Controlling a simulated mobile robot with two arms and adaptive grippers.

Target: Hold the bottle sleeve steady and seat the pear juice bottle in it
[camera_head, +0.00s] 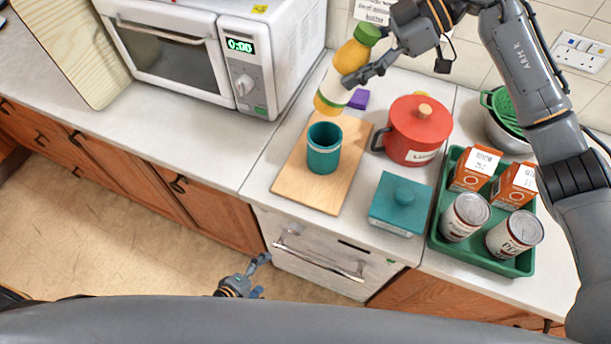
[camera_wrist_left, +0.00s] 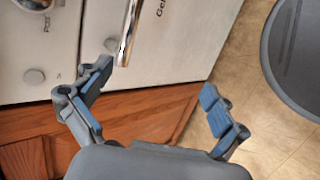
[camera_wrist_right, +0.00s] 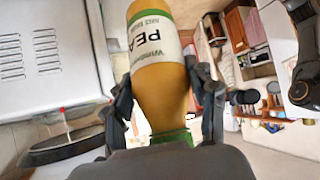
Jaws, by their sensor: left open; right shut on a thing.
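The pear juice bottle (camera_head: 343,73) is yellow with a white label and green cap. My right gripper (camera_head: 361,76) is shut on it and holds it tilted, above and a little beyond the sleeve. The bottle also fills the middle of the right wrist view (camera_wrist_right: 160,75), with its label reading "PEA". The teal bottle sleeve (camera_head: 323,150) stands upright and open-topped on a wooden board (camera_head: 307,192). It looks empty, though its bottom is hard to see. My left gripper (camera_head: 247,279) is open and empty, low in front of the counter, away from the sleeve. Its spread fingers show in the left wrist view (camera_wrist_left: 155,103).
A green tray (camera_head: 488,250) holds cans and cartons. A microwave (camera_head: 215,50) stands at left. A purple object (camera_head: 359,99) lies behind the board.

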